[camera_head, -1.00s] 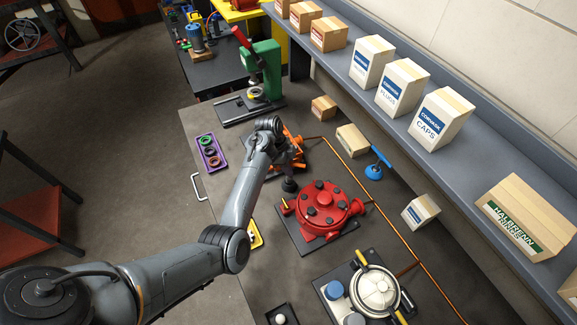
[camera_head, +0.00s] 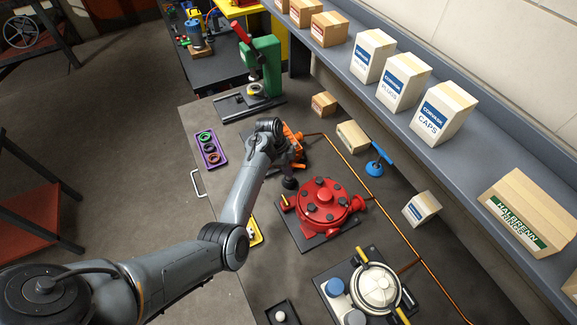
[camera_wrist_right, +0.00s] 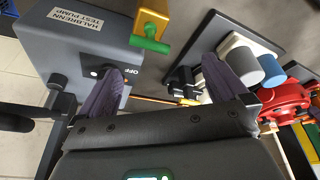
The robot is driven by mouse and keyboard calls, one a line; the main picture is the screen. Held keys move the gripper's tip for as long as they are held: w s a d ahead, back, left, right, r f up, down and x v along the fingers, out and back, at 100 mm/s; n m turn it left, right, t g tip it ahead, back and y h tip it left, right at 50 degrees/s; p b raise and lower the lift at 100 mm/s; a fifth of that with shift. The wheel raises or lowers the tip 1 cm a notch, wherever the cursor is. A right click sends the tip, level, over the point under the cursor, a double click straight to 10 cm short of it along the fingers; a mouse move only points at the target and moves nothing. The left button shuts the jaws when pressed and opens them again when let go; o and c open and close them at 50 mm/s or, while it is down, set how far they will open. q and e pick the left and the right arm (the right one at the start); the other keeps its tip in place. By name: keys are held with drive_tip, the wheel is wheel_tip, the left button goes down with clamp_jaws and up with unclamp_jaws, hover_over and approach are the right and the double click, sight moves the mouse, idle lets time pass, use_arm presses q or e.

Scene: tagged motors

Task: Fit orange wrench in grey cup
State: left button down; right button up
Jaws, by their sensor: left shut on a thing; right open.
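My left gripper (camera_head: 287,163) is low over the bench behind the red pump, partly hidden by its own wrist. It is shut, but its wrist and small size keep me from making out the held thing. Orange parts (camera_head: 292,134) show just beyond it; I cannot tell whether any is the orange wrench. A dark rounded piece (camera_head: 289,183) shows just below the gripper. I cannot pick out a grey cup with certainty. In the right wrist view, my right gripper (camera_wrist_right: 168,85) is open and empty, its two purple-grey fingers wide apart.
A red pump (camera_head: 324,204) stands close to the left gripper. A purple tray (camera_head: 212,151) with rings, a green press (camera_head: 265,68) and a blue stand (camera_head: 376,166) are around it.

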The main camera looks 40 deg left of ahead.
sight(291, 163)
use_arm(q)
drive_tip(key=shift+f, duration=0.5)
use_arm(e)
drive_tip(key=shift+d+f, duration=0.1)
drive_tip(key=shift+f, duration=0.15)
use_arm(q)
drive_tip(key=c, duration=0.9)
unclamp_jaws()
drive_tip(key=shift+r, duration=0.15)
use_arm(e)
drive_tip(key=shift+r, duration=0.15)
use_arm(q)
wheel_tip(291, 163, up, 3)
drive_tip(key=p, duration=0.3)
drive_tip(key=shift+f, duration=0.2)
wheel_tip(291, 163, up, 3)
drive_tip(key=p, duration=0.3)
drive_tip(key=shift+r+p, duration=0.1)
drive_tip(key=shift+p, duration=0.3)
use_arm(e)
wheel_tip(291, 163, up, 7)
use_arm(q)
drive_tip(key=shift+r, duration=0.1)
drive_tip(key=b+v, duration=0.1)
drive_tip(key=v, duration=0.9)
drive_tip(key=shift+s+a+r, duration=0.1)
drive_tip(key=shift+r, duration=0.15)
use_arm(e)
drive_tip(key=shift+f, duration=0.6)
